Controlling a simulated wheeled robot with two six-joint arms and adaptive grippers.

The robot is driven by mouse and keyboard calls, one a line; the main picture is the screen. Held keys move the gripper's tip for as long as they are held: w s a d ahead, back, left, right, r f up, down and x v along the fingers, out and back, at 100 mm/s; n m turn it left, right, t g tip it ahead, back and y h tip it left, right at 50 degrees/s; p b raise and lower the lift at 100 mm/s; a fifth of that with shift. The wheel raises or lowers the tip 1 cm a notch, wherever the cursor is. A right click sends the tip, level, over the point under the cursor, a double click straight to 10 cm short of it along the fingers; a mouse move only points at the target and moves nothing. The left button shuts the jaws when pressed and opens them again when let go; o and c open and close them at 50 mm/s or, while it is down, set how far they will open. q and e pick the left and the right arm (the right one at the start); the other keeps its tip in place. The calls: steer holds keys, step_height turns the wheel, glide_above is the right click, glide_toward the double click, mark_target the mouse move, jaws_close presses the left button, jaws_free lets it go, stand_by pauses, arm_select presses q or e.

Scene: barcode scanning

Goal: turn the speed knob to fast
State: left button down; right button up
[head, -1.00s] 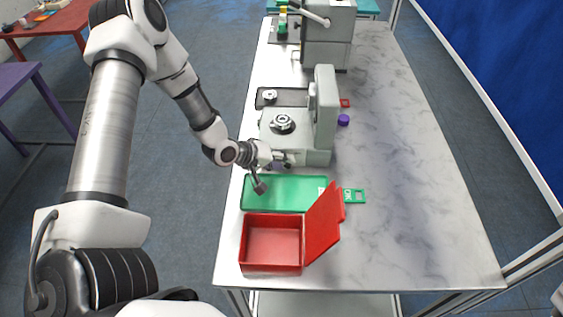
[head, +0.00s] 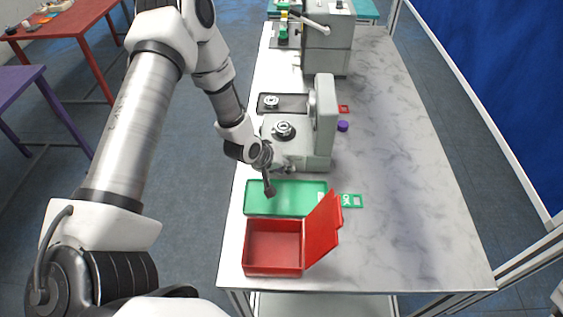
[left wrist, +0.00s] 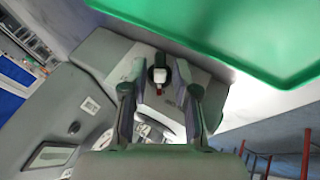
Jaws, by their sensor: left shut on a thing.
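The speed knob (left wrist: 159,76), dark with a pale bar and a small red mark by it, is on the front face of a grey machine (head: 323,130). The machine also shows in the left wrist view (left wrist: 105,55). My left gripper (head: 284,169) is at the machine's near side in the head view. In the left wrist view the fingers of my left gripper (left wrist: 161,84) stand on both sides of the knob, shut on it. Pale label marks flank the knob, too small to read. In the head view the knob is hidden. My right gripper is out of view.
A green tray (head: 257,208) lies just in front of the machine, close below my left gripper. An open red box (head: 272,270) stands nearer, with a green tag (head: 352,201) beside it. A purple knob-like piece (head: 343,126) lies right of the machine. The table's right side is clear.

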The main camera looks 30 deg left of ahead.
arm_select(q)
steer(key=y+p, duration=0.1)
steer(key=g+y+p, duration=0.1)
steer(key=p, duration=0.1)
steer(key=shift+d+r+m+g, duration=0.25)
steer(key=shift+d+m+g, duration=0.05)
steer(key=shift+d, duration=0.05)
steer(key=shift+w+d+f+g+y+p, duration=0.15)
steer(key=shift+g+y+p, duration=0.35)
steer(key=shift+y, duration=0.3)
steer(key=shift+d+f+m+g+y, duration=0.15)
steer(key=shift+m+g+y, duration=0.15)
steer(key=shift+y, duration=0.3)
steer(key=y, duration=0.1)
steer(key=g+y, duration=0.1)
steer(key=m+g+y, duration=0.1)
steer(key=y, duration=0.1)
steer(key=shift+w+d+f, duration=0.25)
steer(key=shift+w+d, duration=0.05)
steer(key=shift+d, duration=0.05)
steer(key=shift+w+d+f+m+g+y+b, duration=0.15)
steer(key=shift+g+y+b, duration=0.2)
steer(key=shift+y, duration=0.25)
steer(key=shift+s+a+m+g+y+b, duration=0.15)
steer(key=shift+g+y+b, duration=0.15)
steer(key=shift+y, duration=0.3)
steer(key=shift+w+d+g+y, duration=0.15)
steer(key=shift+g+y, duration=0.1)
steer(key=shift+y, duration=0.15)
